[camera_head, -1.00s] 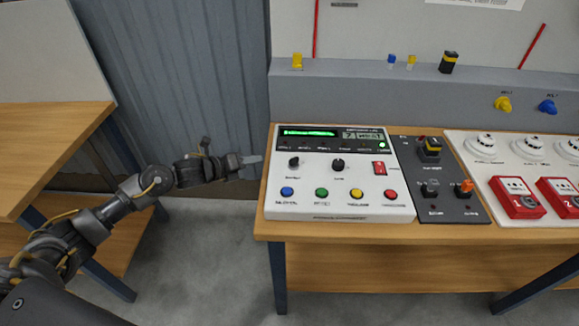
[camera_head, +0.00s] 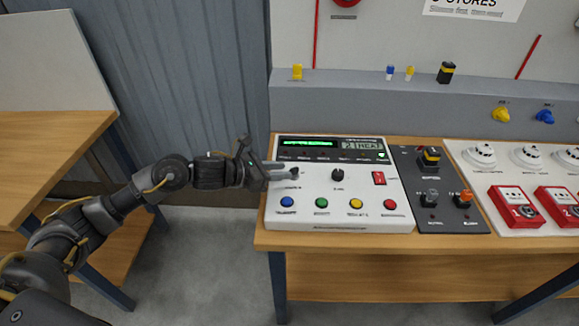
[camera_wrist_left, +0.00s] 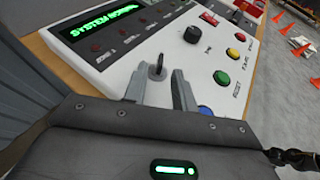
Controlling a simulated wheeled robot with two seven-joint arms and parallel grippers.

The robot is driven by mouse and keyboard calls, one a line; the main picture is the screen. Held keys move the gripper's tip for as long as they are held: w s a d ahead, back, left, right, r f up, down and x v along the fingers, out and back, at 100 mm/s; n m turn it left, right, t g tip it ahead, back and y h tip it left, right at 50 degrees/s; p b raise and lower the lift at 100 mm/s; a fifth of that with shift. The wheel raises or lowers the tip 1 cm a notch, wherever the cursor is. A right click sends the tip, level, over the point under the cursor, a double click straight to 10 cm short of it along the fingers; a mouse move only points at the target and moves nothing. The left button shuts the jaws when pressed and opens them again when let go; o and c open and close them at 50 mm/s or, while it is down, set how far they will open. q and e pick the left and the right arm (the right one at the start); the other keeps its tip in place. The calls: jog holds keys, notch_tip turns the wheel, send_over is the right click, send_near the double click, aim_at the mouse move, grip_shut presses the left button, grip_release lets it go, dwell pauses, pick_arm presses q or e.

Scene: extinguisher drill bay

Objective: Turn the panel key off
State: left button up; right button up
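The white control panel (camera_head: 335,218) stands on the wooden bench, with a green-lit display. Its dark panel key (camera_wrist_left: 157,70) sits at the panel's left, upright in its switch. In the head view the key (camera_head: 294,172) is partly hidden by my fingertips. My left gripper (camera_head: 281,171) is over the panel's left edge. In the left wrist view its two grey fingers (camera_wrist_left: 159,82) are open and apart, with the key in line between their tips. I cannot tell whether either finger touches it. My right gripper is not in view.
A black knob (camera_head: 337,174) and a red switch (camera_head: 379,178) are right of the key. Blue (camera_head: 287,203), green, yellow and red buttons line the front. A dark switch module (camera_head: 450,215) and red call points (camera_head: 516,208) stand further right.

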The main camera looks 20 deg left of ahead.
aim_at(294, 172)
pick_arm(q)
jog(key=shift+p+x, duration=0.3)
jog(key=shift+x, duration=1.55)
grip_shut()
